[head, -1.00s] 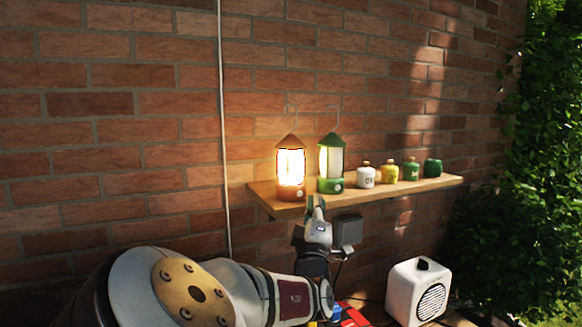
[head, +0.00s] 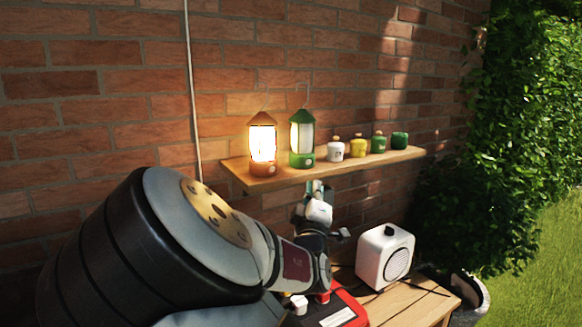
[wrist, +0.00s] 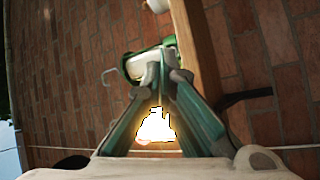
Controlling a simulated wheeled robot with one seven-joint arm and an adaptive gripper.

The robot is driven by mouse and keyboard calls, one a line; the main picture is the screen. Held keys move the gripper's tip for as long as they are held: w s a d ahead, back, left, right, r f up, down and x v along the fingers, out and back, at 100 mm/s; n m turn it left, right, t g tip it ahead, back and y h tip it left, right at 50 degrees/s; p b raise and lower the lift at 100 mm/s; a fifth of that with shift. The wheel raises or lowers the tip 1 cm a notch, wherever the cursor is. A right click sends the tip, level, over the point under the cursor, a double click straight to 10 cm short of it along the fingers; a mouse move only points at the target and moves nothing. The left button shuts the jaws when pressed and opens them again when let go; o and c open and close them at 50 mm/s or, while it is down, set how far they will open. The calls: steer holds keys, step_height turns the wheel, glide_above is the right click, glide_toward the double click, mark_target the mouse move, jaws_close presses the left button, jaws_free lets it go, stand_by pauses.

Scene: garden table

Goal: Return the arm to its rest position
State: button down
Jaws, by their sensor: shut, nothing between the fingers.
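My gripper (head: 317,187) shows in the head view just in front of and below the shelf's front edge, below the green lantern (head: 302,146). Its fingers are shut and empty. In the wrist view the two teal fingers (wrist: 160,72) converge, with the green lantern (wrist: 152,62) behind their tips and a bright glow (wrist: 156,127) between them. My arm reaches across the lower left of the head view, bent, and covers part of the table. An orange-red lantern (head: 263,146), brightly lit, stands left of the green one.
The wooden shelf (head: 262,181) on the brick wall also carries several small canisters (head: 357,148). A white speaker-like box (head: 384,255) stands on the wooden table (head: 415,300). A red item (head: 345,308) lies near my arm. Hedge and grass lie to the right.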

steer(key=s+d+f+m+g, duration=0.3)
steer(key=d+m+g, duration=0.15)
steer(key=d, duration=0.25)
steer(key=s+d+f+m+g, duration=0.3)
steer(key=d+f+m+g, duration=0.1)
steer(key=d+g, duration=0.15)
steer(key=s+d+r+m+g, duration=0.1)
steer(key=s+r+g, duration=0.1)
steer(key=s, duration=0.9)
steer(key=s+d+r+m+g, duration=0.1)
steer(key=s+d+r, duration=0.1)
steer(key=s, duration=1)
steer(key=s+d+r+m+g+y, duration=0.1)
steer(key=s+d+r+g, duration=0.1)
steer(key=s, duration=1)
steer(key=shift+s+d+r+g, duration=0.15)
steer(key=shift+r+g, duration=0.15)
steer(key=shift+r, duration=0.1)
steer(key=shift+m, duration=0.25)
